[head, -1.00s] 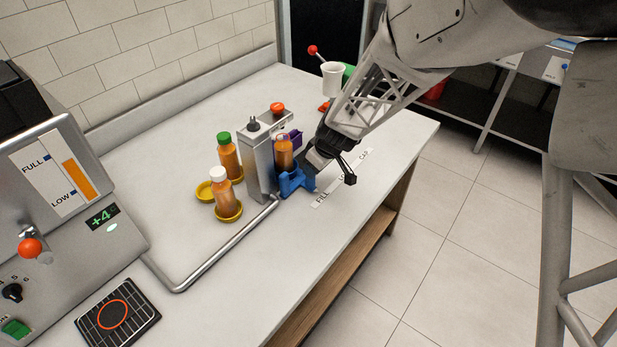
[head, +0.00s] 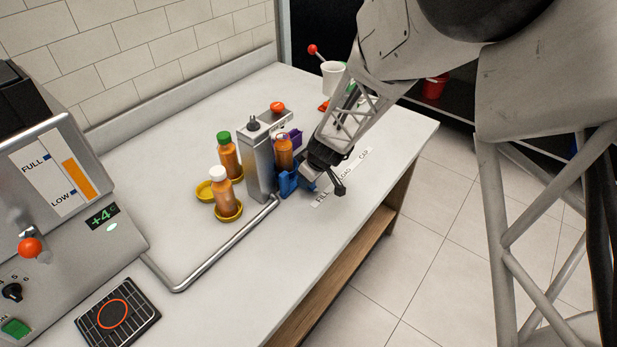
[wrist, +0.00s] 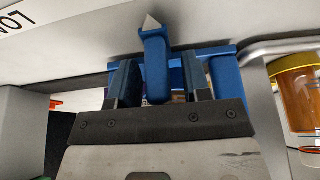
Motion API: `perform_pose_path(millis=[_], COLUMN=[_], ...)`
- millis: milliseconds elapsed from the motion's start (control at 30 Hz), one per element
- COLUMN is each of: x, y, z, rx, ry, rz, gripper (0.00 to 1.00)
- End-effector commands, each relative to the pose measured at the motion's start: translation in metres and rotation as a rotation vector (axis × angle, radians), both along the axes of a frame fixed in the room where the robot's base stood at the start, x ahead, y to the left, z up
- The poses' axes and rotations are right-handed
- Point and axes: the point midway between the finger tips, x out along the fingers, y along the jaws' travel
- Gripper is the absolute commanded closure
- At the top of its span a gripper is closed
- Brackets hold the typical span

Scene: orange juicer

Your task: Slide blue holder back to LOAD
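The blue holder (head: 287,184) sits at the front of the grey metal station (head: 257,160) on the counter. An orange juice bottle (head: 283,153) stands just behind it. My gripper (head: 303,178) is low over the counter at the holder's right side. In the wrist view, the holder's upright blue handle (wrist: 155,65), with a pale pointed tip, stands between the two fingers of my gripper (wrist: 161,82). The fingers are apart, with a gap to the handle on the right. The left finger looks very close; contact cannot be told. The label strip (head: 323,199) is partly covered by my gripper.
A metal rail (head: 225,246) runs along the counter. A juicer machine (head: 60,200) stands at left. The counter's right front is clear.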

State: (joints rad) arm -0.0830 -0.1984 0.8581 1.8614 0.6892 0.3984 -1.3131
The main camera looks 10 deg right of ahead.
Motion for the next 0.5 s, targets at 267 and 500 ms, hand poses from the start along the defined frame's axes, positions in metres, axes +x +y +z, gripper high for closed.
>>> perform_pose_path(millis=[267,500], x=[-0.0002,0.0], y=[0.0,-0.0002], z=[0.0001,0.0001], rx=[0.0,0.0], ry=[0.0,0.0], rz=[0.0,0.0], gripper=[0.98,1.0])
